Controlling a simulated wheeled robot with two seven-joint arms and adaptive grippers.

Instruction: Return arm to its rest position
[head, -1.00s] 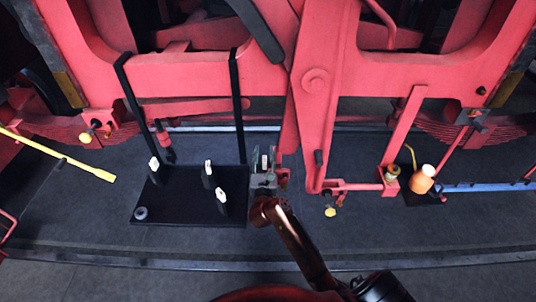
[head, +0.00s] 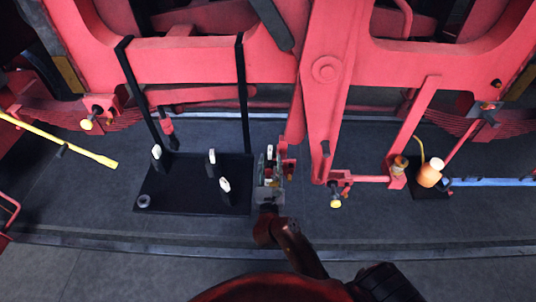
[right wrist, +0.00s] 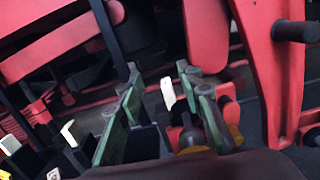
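My right gripper (head: 269,162) is low in front of the red machinery, just right of a black board, with its dark red arm coming up from below. In the right wrist view its green fingers (right wrist: 157,85) stand apart, so it is open. A small white piece (right wrist: 167,93) shows between the fingers, with a gap on the left; I cannot tell whether it touches the right finger. It also shows in the head view (head: 269,152). My left gripper is not in view.
The black board (head: 180,203) holds several white-topped pegs (head: 225,184) and a grey ring (head: 143,201). Red rods (head: 330,130) and a yellow-tipped fitting (head: 335,203) are close on the right. An orange oil can (head: 428,175) stands farther right. The floor in front is clear.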

